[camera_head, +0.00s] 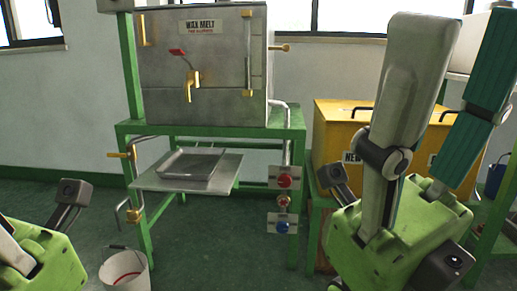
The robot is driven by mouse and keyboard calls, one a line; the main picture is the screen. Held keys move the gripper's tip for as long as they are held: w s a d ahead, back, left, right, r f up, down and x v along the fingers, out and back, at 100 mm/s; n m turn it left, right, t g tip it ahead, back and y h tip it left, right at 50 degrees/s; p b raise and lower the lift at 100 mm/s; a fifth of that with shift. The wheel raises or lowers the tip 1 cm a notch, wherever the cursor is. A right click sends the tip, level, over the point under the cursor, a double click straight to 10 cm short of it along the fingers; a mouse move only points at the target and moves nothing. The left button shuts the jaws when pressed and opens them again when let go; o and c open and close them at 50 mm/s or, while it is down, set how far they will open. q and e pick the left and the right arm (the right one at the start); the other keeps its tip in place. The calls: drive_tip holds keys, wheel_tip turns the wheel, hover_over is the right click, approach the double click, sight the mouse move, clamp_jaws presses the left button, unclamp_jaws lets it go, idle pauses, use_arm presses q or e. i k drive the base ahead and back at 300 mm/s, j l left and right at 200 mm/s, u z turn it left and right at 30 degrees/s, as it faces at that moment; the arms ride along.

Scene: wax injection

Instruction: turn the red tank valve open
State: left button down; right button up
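The red tank valve handle (178,51) sits on the front of the grey wax melt tank (160,100), left of its middle. It points left, nearly level, above a brass spout (189,84). Neither arm touches it. My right arm, with a green block (400,240) and pale and teal upright parts, fills the right foreground, well apart from the valve. My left arm (45,260) shows only in part at the lower left, below and left of the tank. I cannot make out the fingertips or grip of either gripper.
The tank stands on a green frame (290,133). A metal tray (190,164) lies on a shelf below the spout. A white bucket (125,272) stands on the floor. Red and blue buttons (282,202) sit on the right leg. A yellow box (330,125) is partly behind my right arm.

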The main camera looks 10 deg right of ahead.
sight(284, 180)
drive_tip(key=i+j, duration=0.4)
drive_tip(key=j, duration=0.15)
drive_tip(key=i+j, duration=0.45)
